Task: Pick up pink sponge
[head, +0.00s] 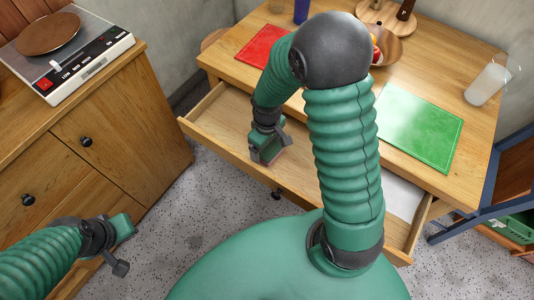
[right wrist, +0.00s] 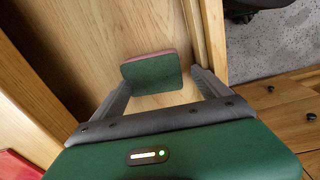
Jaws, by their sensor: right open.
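The sponge (right wrist: 152,73) lies in the open drawer, with a dark green face and a thin pink edge along its top. My right gripper (head: 267,156) reaches down into the drawer in the head view. In the right wrist view my right gripper (right wrist: 161,84) is open, with one finger toward each side of the sponge and a gap on both sides. How far above the sponge the fingertips are I cannot tell. In the head view the gripper mostly hides the sponge. My left gripper (head: 118,246) is low at the left, and its jaws are unclear.
The drawer (head: 222,127) is pulled out from under the wooden table (head: 440,85). On top are a red mat (head: 262,46), a green mat (head: 418,125), a bowl (head: 388,46) and a glass (head: 488,84).

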